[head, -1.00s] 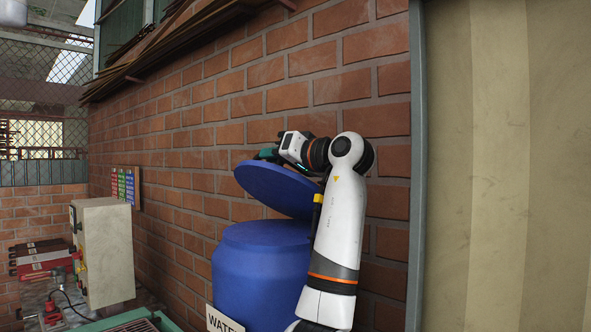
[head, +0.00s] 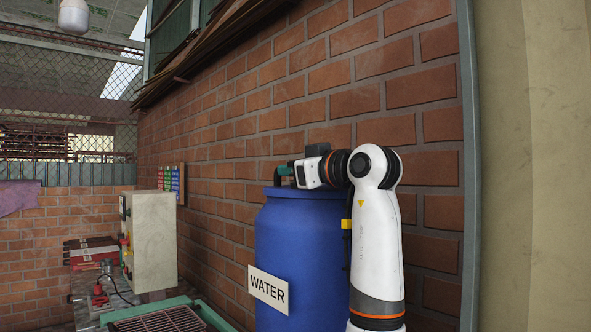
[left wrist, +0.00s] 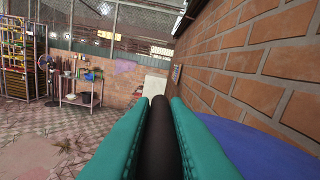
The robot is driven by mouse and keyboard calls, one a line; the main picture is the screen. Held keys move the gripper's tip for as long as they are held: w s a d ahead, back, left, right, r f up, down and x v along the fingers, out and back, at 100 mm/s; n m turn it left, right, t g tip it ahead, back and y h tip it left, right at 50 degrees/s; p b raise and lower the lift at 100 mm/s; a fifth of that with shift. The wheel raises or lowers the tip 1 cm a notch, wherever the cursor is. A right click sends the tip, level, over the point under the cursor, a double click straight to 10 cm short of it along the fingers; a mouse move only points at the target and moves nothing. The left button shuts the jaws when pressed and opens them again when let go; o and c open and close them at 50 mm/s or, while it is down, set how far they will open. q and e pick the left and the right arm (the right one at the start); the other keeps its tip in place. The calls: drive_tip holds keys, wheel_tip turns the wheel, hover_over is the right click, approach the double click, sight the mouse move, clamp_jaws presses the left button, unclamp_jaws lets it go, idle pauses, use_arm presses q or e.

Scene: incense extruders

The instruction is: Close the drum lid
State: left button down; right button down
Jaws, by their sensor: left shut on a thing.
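The blue drum (head: 300,240) with a WATER label stands upright against the brick wall. Its blue lid (head: 310,192) now lies flat, nearly edge-on, across the drum's top; I cannot tell whether it is fully seated. My left gripper (head: 284,173) is over the lid. In the left wrist view its teal fingers (left wrist: 158,135) are shut on a dark bar (left wrist: 159,130), which looks like the lid's handle. The lid's blue top (left wrist: 255,150) shows at lower right there. My right gripper is in neither view.
A brick wall (head: 330,90) runs close behind the drum. A grey control box (head: 152,240) and a green-framed machine (head: 165,318) stand to the left. In the left wrist view a small table (left wrist: 80,100) stands far across an open tiled floor (left wrist: 60,140).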

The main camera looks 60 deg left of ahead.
sight(319, 191)
use_arm(q)
drive_tip(key=shift+f, duration=0.25)
drive_tip(key=c, duration=1.4)
unclamp_jaws()
drive_tip(key=shift+d, duration=0.1)
drive_tip(key=d, duration=0.2)
drive_tip(key=d+b, duration=0.1)
drive_tip(key=d, duration=0.4)
drive_tip(key=shift+w+d, duration=0.1)
drive_tip(key=shift+w, duration=0.25)
